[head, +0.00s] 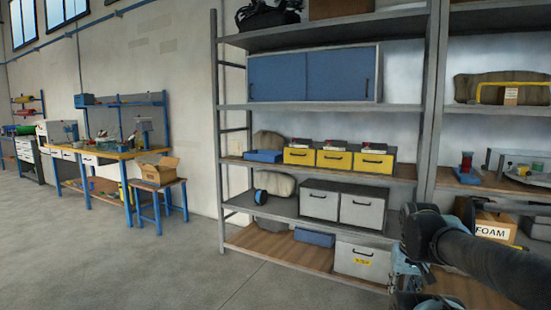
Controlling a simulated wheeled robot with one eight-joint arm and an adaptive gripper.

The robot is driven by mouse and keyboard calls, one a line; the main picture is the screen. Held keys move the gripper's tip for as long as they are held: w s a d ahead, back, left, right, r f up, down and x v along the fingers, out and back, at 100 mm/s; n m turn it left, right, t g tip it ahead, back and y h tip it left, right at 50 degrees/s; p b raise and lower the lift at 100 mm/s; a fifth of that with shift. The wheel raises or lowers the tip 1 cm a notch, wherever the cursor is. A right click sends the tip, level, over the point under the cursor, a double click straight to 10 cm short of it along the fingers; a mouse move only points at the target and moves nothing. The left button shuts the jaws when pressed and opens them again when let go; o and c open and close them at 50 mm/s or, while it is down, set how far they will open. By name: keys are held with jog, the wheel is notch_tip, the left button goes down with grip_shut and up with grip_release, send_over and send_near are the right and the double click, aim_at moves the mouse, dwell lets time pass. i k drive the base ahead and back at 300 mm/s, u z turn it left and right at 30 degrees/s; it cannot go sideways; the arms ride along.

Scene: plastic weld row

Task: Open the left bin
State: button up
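A grey unit on the lower shelf holds two light grey bins side by side, a left bin (319,203) and a right bin (362,211). Each has a dark handle on its front, and both look closed. On the shelf above is a row of yellow-fronted bins, whose left one (299,156) also looks closed, with small items on top. Which left bin is meant cannot be told. My dark arm reaches in from the right edge, in front of the shelf and to the right of the bins. Its end is low, near the bottom edge, and I cannot make out the fingers.
A blue tray (263,156) lies left of the yellow bins. A shelf upright (432,130) stands close to my arm. The floor (210,270) left of the shelf is clear.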

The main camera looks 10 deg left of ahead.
aim_at(305, 154)
jog(key=u, duration=0.15)
jog(key=i, duration=1.15)
